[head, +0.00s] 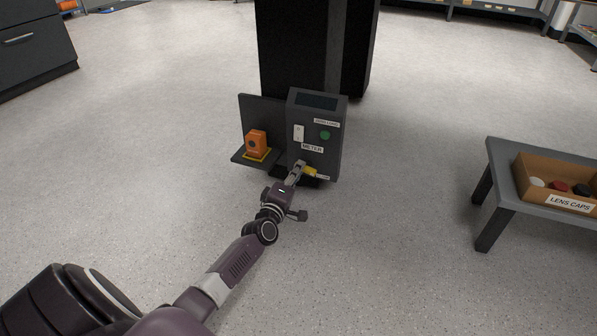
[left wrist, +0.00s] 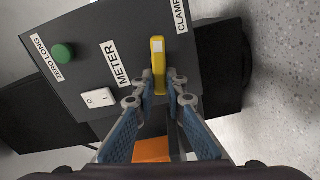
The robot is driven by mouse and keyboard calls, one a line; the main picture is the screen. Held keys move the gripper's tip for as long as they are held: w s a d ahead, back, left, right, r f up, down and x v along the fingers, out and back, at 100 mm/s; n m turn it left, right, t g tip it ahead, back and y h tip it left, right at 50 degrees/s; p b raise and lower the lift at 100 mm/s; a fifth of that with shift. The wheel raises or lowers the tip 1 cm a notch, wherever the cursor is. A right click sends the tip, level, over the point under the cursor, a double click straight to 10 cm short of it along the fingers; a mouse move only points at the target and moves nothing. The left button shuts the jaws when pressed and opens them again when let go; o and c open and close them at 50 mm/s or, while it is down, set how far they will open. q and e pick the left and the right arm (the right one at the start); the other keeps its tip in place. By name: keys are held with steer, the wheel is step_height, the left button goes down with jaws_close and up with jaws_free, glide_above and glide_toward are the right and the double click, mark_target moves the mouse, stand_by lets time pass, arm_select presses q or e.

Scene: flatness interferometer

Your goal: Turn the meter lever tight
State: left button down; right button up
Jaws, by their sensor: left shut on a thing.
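The meter (head: 316,125) is a dark box at the middle of the head view, in front of a black column. It has a dark display, a white rocker switch (left wrist: 97,98) and a green button (left wrist: 63,53). Its yellow lever (left wrist: 158,60) sits near the CLAMP label in the left wrist view and shows small in the head view (head: 309,171). My left gripper (left wrist: 160,92) is shut on the lever, one finger on each side. It reaches the meter's lower front in the head view (head: 299,170). My right gripper is not in view.
An orange block (head: 257,141) sits on a yellow-edged base on the plate left of the meter. A grey table (head: 492,162) at the right bears a LENS CAPS box (head: 537,190). Open floor lies between them.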

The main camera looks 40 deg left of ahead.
arm_select(q)
steer(key=shift+w+a+r+n, duration=0.15)
steer(key=shift+a+n, duration=0.15)
steer(key=shift+n, duration=0.7)
steer(key=c, duration=2)
jaws_free()
steer(key=shift+o, duration=0.2)
steer(key=shift+d+f, duration=0.15)
steer(key=shift+f, duration=0.1)
